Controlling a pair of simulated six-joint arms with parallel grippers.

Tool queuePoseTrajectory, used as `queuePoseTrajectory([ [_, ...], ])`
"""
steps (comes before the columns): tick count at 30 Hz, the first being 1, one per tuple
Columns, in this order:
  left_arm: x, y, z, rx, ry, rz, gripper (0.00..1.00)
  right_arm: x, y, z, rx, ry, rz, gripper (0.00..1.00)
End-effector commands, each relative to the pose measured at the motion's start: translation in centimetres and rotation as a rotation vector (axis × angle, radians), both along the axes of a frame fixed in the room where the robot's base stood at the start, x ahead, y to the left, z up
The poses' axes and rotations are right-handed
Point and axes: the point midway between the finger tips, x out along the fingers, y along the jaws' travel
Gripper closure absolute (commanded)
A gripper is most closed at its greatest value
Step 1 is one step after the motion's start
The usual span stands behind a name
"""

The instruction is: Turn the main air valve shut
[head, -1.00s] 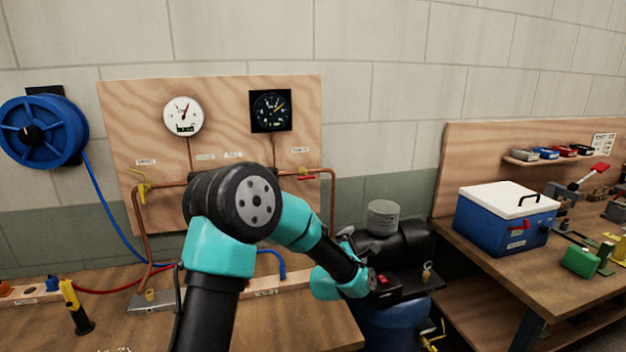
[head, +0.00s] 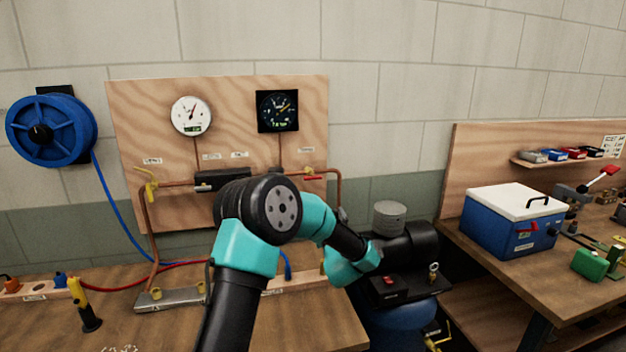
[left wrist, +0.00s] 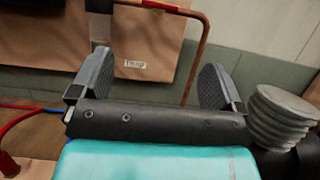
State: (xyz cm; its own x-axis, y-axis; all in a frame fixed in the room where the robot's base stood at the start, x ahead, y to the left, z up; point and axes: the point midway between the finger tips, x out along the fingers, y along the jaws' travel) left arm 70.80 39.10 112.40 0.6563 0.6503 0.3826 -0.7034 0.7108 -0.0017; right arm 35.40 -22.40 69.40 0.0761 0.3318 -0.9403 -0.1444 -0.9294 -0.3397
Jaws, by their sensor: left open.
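A valve with a red handle (head: 313,178) sits on the copper pipe at the right of the plywood board (head: 220,100); part of its red handle also shows at the top of the left wrist view (left wrist: 165,5). A yellow-handled valve (head: 150,188) is at the board's left. The labels are too small to tell which is the main air valve. My left gripper (left wrist: 155,65) is open and empty, its fingers spread below the red handle and apart from it. In the head view my left arm largely hides the gripper. My right gripper is out of view.
Copper pipe (left wrist: 199,60) bends down beside the right finger. A black compressor with a ribbed grey filter (head: 389,218) stands right of the board. A blue cooler (head: 495,225) sits on the right bench. A yellow-black tool (head: 82,305) stands on the left bench.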

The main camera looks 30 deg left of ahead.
Motion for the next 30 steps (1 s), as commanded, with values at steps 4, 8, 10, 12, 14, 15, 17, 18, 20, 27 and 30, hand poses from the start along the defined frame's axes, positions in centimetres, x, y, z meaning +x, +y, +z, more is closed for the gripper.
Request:
queuePoseTrajectory([
  [4, 0.8, 0.8, 0.5, 0.000, -0.001, 0.001, 0.06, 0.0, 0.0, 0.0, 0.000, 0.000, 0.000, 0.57],
  [8, 1.9, 1.9, 1.2, 0.001, -0.002, 0.001, 0.06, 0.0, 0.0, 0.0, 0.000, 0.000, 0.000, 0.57],
  [10, 2.7, 2.7, 1.6, 0.000, -0.001, 0.002, 0.06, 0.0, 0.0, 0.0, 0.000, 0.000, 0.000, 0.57],
  [12, 3.4, 3.5, 2.0, 0.000, -0.001, 0.002, 0.06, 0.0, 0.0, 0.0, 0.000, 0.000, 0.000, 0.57],
  [14, 4.1, 4.1, 2.4, 0.002, -0.001, 0.002, 0.06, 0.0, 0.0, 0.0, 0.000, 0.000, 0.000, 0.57],
  [15, 4.6, 4.6, 2.7, 0.000, -0.001, 0.001, 0.06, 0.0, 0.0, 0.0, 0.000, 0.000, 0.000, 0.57],
  [17, 5.3, 5.2, 3.1, 0.000, -0.001, 0.001, 0.06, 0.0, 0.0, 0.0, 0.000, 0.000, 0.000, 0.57],
  [18, 5.7, 5.7, 3.3, 0.002, -0.001, 0.001, 0.06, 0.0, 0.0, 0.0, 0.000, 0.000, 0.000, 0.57],
  [20, 6.4, 6.3, 3.7, 0.001, 0.000, 0.001, 0.06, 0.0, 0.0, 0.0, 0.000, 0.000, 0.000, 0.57],
  [27, 8.8, 8.8, 5.1, 0.001, 0.000, 0.001, 0.06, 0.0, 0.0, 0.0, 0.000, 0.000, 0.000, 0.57],
  [30, 9.7, 9.7, 5.7, 0.002, -0.001, 0.001, 0.06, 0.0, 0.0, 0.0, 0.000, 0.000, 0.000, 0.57],
])
